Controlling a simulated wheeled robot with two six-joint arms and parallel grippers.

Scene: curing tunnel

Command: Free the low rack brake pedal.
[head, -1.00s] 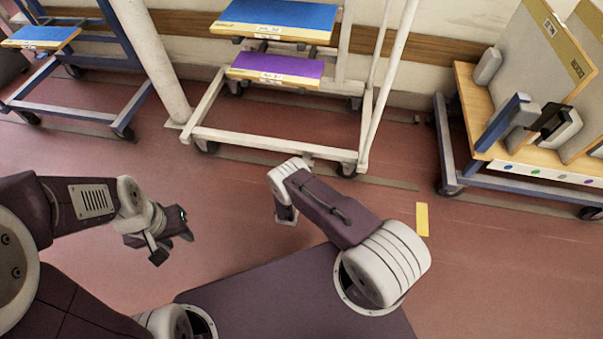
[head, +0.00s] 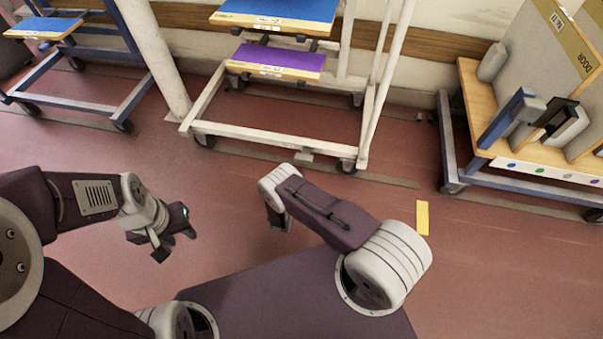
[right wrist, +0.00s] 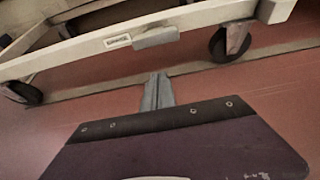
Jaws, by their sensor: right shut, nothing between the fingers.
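The white rack (head: 245,136) stands ahead on casters, with blue and purple boards on its shelves. Its low brake pedal (head: 304,157) is a small grey tab on the bottom front rail. In the right wrist view the pedal (right wrist: 156,37) sits beside a label, left of a caster. My right gripper (right wrist: 157,92) is shut and empty, its fingertips short of the pedal and apart from it in the picture. In the head view the right gripper (head: 279,221) is mostly hidden behind its arm. My left gripper (head: 178,244) hangs open and empty over the floor, away from the rack.
A blue rack (head: 75,82) stands at the back left beside a pale post (head: 155,60). A blue-framed cart (head: 462,150) with upright panels stands at the right. A yellow mark (head: 422,218) lies on the red floor. Floor before the rack is clear.

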